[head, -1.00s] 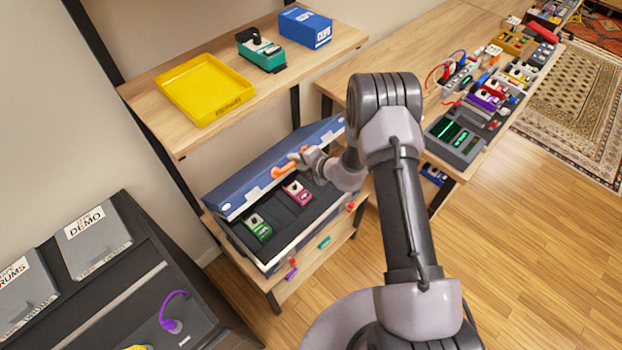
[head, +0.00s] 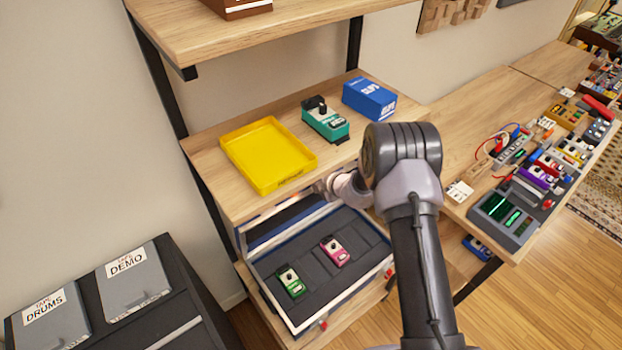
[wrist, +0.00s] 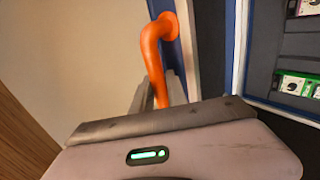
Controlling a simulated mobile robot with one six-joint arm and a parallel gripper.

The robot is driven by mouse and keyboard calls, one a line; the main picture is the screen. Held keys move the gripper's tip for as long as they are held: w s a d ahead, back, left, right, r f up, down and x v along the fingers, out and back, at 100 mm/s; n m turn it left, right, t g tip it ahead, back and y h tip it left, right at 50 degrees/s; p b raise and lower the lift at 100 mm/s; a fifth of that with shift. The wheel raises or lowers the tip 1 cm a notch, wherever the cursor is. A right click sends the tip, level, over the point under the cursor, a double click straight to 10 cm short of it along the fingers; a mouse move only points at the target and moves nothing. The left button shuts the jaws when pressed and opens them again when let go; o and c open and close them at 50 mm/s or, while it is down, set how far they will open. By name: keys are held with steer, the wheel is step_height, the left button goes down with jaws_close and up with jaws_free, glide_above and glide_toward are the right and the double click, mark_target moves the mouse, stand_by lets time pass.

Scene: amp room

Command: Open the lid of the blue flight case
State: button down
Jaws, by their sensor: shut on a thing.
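The blue flight case (head: 340,293) sits on the rack's lower shelf in the head view. Its lid (head: 290,222) stands steeply raised at the back, its top partly hidden by the shelf above and my arm. The dark foam inside is exposed and holds a green pedal (head: 291,281) and a pink pedal (head: 335,251). In the wrist view, my gripper (wrist: 157,97) is shut on the orange handle (wrist: 151,50) of the lid.
The shelf (head: 215,180) directly above the lid carries a yellow tray (head: 268,155), a teal pedal (head: 325,120) and a blue box (head: 369,98). A bench (head: 470,110) with several pedals stands at the right. A dark cabinet (head: 190,300) is at the left.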

stand_by(0.3)
steer(key=c, duration=1.4)
jaws_free()
steer(key=shift+s, duration=0.15)
steer(key=shift+o, duration=0.2)
steer(key=shift+d, duration=0.1)
